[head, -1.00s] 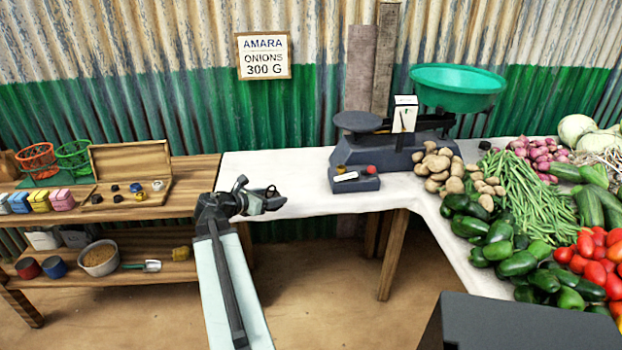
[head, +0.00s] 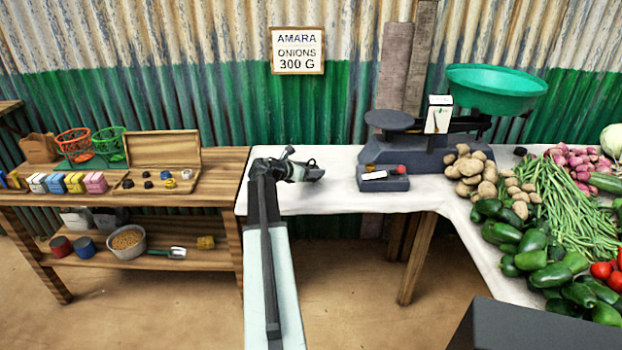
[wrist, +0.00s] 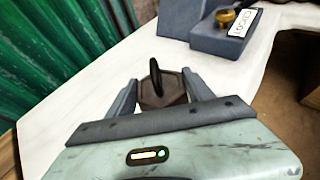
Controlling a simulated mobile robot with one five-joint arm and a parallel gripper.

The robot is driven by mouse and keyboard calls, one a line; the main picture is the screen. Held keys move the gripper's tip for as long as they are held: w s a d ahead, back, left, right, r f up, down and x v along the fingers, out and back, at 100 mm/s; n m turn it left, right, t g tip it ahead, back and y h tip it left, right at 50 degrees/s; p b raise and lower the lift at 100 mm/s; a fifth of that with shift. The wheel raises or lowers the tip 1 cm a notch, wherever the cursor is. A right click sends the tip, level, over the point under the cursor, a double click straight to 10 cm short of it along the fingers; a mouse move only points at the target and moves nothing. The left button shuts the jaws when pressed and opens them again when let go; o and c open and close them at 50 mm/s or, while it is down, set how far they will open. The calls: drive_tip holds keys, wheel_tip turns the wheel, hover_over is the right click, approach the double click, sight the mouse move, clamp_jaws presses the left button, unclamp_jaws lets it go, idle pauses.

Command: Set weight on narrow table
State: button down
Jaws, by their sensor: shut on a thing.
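My gripper (head: 308,171) is over the left part of the white-covered narrow table (head: 335,198), left of the scale. In the wrist view my gripper (wrist: 163,88) is shut on a dark hexagonal weight (wrist: 152,102) with a black ring handle standing up between the fingers. The weight appears upright over the white tabletop (wrist: 75,122); whether its base touches the cloth cannot be told. In the head view the weight is mostly hidden by the gripper.
The dark scale (head: 425,155) with a green pan (head: 495,90) stands to the right. A wooden weight case (head: 163,150) sits on the left shelf. Potatoes (head: 470,175) lie right of the scale. White cloth around the gripper is clear.

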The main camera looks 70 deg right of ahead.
wheel_tip(320, 180, down, 4)
drive_tip(key=b, duration=0.3)
drive_tip(key=shift+r, duration=0.35)
drive_tip(key=shift+f, duration=0.1)
drive_tip(key=shift+c, duration=2)
unclamp_jaws()
